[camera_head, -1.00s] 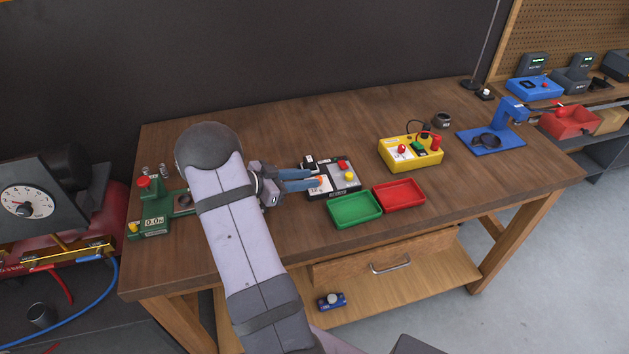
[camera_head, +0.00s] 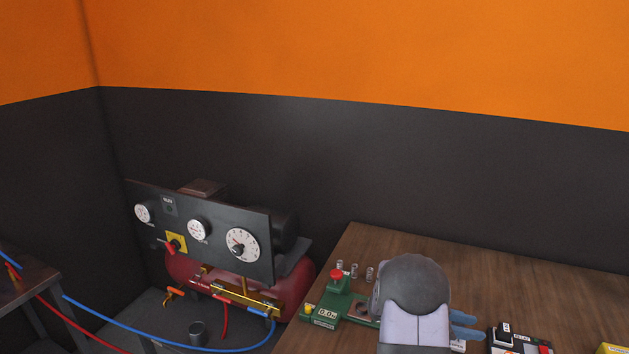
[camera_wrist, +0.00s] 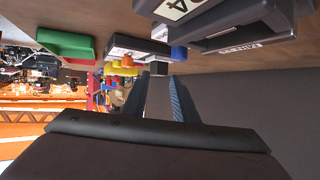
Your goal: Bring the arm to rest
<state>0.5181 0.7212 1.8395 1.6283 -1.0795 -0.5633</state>
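My arm rises from the bottom edge of the head view, with its rounded grey joint in front of the workbench. My gripper (camera_head: 482,326) shows its two blue fingers pointing right, just left of a black and white device (camera_head: 517,343) cut by the bottom edge. In the wrist view my gripper (camera_wrist: 160,78) has its two fingers apart with a clear gap. Nothing is held between them. The rest of the arm is out of frame or hidden behind the joint.
A green device (camera_head: 328,318) with a red knob stands at the bench's left, beside small clear cylinders (camera_head: 354,270). A red compressor (camera_head: 295,285) with a gauge panel (camera_head: 220,232) stands left of the bench (camera_head: 372,244). Green (camera_wrist: 65,43) and red trays show in the wrist view.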

